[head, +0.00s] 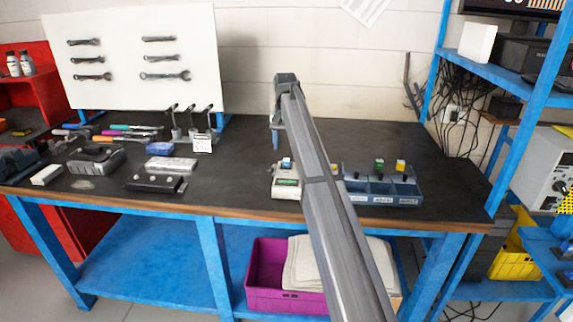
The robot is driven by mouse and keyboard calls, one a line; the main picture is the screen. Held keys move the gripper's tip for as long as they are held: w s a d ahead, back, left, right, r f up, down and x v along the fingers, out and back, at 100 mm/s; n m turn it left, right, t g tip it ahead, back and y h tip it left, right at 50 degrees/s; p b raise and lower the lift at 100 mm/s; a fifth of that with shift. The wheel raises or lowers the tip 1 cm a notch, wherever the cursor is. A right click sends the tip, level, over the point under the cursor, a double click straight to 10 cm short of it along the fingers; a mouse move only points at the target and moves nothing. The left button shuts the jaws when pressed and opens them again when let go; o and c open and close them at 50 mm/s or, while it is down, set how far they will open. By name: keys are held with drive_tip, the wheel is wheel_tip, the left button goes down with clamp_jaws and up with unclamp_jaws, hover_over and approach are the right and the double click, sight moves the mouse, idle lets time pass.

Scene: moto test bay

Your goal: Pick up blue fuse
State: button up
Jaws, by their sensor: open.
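A small blue block with a pale lower part, apparently the blue fuse (287,162), sits at the back of a whitish-grey box (286,188) on the dark bench top. My arm crosses the picture from the lower right up to the middle. My gripper (276,143) hangs down at the far end of the arm, above and behind the box, apart from the fuse. It is open and looks empty; its fingers are small and partly hidden by the arm.
A blue-grey compartment tray (408,200) stands right of the arm, with a green piece (379,163) and a yellow piece (400,165) at its back. A black box (155,184), a grey block (171,164) and tools lie left. Bench space between is clear.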

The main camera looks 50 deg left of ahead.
sight(287, 160)
drive_tip(key=shift+w+d+f, duration=0.1)
drive_tip(key=shift+w+f, duration=0.05)
drive_tip(key=shift+f, duration=2.8)
drive_tip(key=shift+c, duration=0.4)
clamp_jaws()
drive_tip(key=shift+r, duration=0.1)
